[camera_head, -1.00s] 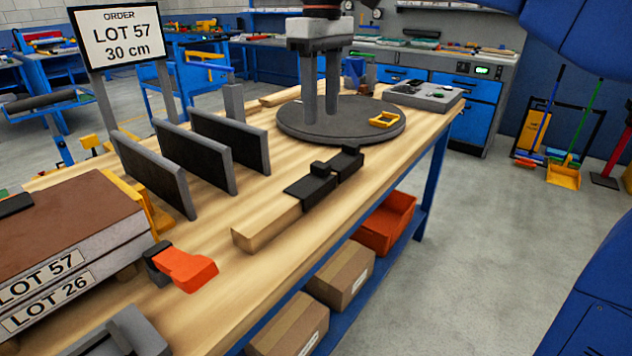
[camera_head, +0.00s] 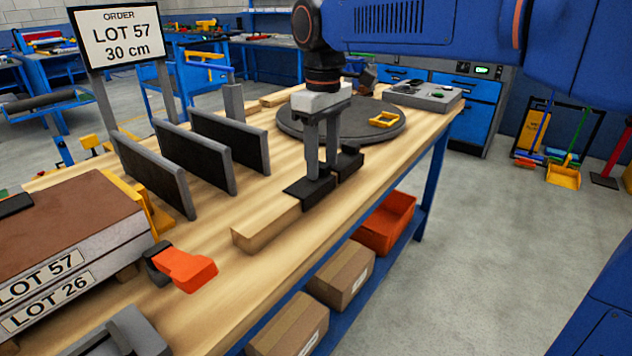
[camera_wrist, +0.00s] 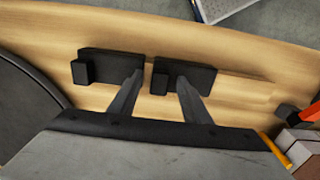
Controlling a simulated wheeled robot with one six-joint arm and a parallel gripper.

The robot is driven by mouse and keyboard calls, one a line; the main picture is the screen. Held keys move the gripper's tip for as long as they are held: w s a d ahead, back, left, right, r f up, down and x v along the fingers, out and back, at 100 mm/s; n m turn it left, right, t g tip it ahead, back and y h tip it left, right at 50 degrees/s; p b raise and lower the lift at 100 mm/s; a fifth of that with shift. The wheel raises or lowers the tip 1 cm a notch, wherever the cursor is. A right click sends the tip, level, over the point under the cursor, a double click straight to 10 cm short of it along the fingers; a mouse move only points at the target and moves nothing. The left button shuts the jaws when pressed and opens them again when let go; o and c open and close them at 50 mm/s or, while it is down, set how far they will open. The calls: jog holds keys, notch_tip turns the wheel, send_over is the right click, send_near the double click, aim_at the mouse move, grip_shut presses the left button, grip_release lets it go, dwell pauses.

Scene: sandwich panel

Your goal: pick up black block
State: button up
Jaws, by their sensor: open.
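Two black blocks lie in line by the wooden bar, each a flat plate with a small raised knob. The nearer block (camera_head: 304,192) shows on the right in the wrist view (camera_wrist: 195,79). The farther block (camera_head: 349,163) shows on the left there (camera_wrist: 110,64). My gripper (camera_head: 322,172) points down over the nearer block, open and empty. In the wrist view its fingertips (camera_wrist: 159,76) lie on either side of the nearer block's knob (camera_wrist: 159,84). I cannot tell whether they touch it. In the head view the fingers hide this knob.
The wooden bar (camera_head: 265,225) lies along the bench. A round grey turntable (camera_head: 355,128) with a yellow frame (camera_head: 384,119) stands behind. Upright dark panels (camera_head: 231,142) stand left. An orange-handled clamp (camera_head: 186,268) lies at the front. Bare bench (camera_head: 235,290) shows in front.

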jog(key=shift+f, duration=0.2)
grip_shut()
jog(key=shift+r, duration=0.1)
